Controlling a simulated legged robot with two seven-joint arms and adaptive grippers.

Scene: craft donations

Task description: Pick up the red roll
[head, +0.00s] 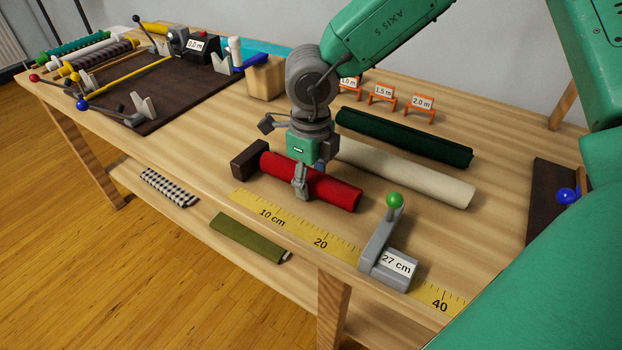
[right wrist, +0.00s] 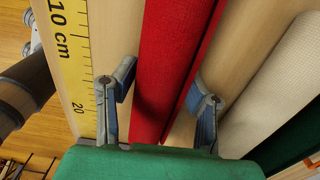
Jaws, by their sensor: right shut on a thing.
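The red roll (head: 334,187) lies along the table behind the yellow ruler strip, its left end by a dark brown block. My right gripper (head: 301,188) comes down from above and is shut on the red roll near its middle, one finger on each side. The finger in front hides part of the roll. In the right wrist view the red roll (right wrist: 170,65) runs between the two blue-padded fingers of the right gripper (right wrist: 160,100). I cannot tell any lift off the table. My left gripper is not in view.
A cream roll (head: 410,175) and dark green roll (head: 405,138) lie behind the red one. The dark block (head: 249,160) is left. A grey stop marked 27 cm (head: 390,265) with a green knob stands front right on the ruler (head: 285,228). Small signs (head: 382,94) stand behind.

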